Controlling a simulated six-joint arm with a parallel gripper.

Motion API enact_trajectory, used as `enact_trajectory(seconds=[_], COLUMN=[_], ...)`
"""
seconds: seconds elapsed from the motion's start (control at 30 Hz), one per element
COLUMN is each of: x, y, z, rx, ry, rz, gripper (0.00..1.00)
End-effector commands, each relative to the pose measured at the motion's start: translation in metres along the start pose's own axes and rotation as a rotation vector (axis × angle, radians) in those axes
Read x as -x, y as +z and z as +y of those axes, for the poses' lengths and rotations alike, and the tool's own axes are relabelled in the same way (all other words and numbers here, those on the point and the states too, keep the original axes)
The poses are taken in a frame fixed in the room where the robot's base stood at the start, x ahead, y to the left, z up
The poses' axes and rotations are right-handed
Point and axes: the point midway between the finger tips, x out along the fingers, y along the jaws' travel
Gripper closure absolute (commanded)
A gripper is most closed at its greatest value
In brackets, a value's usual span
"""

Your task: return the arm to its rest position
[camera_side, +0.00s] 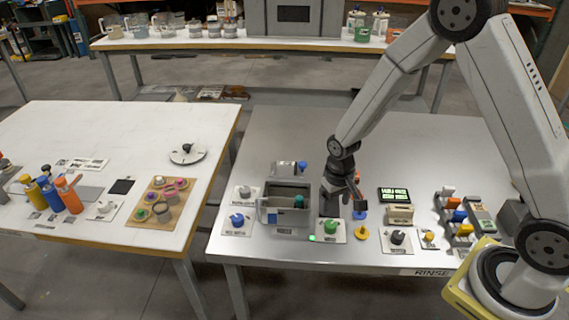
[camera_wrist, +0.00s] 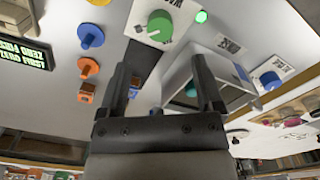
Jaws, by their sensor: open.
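My gripper (camera_side: 345,198) hangs from my bent arm over the right table, pointing down among the small stations. In the wrist view its two dark fingers (camera_wrist: 161,66) stand wide apart with nothing between them. A plate with a green knob (camera_side: 330,227) is just below it in the side view. The green knob also shows beyond the fingers in the wrist view (camera_wrist: 160,26). A grey open-topped box (camera_side: 290,187) stands just left of my gripper, with a teal thing inside. Whether the fingers touch anything below is unclear.
A blue knob (camera_side: 360,214) and a yellow knob (camera_side: 361,234) stand close right of my gripper. A lit green display (camera_side: 394,195) and a rack of coloured pieces (camera_side: 459,215) are farther right. The table's back part (camera_side: 270,135) is clear.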

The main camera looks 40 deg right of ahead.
Motion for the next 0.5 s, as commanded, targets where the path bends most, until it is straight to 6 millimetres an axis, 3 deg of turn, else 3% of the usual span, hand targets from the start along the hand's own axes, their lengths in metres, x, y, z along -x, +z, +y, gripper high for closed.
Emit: enact_trajectory(seconds=[0.27,0.5], x=[0.031,0.07], y=[0.013,0.039], z=[0.001,0.005], rx=[0.036,0.094], ry=[-0.008,-0.016], rz=[0.044,0.106], gripper=[0.16,0.16])
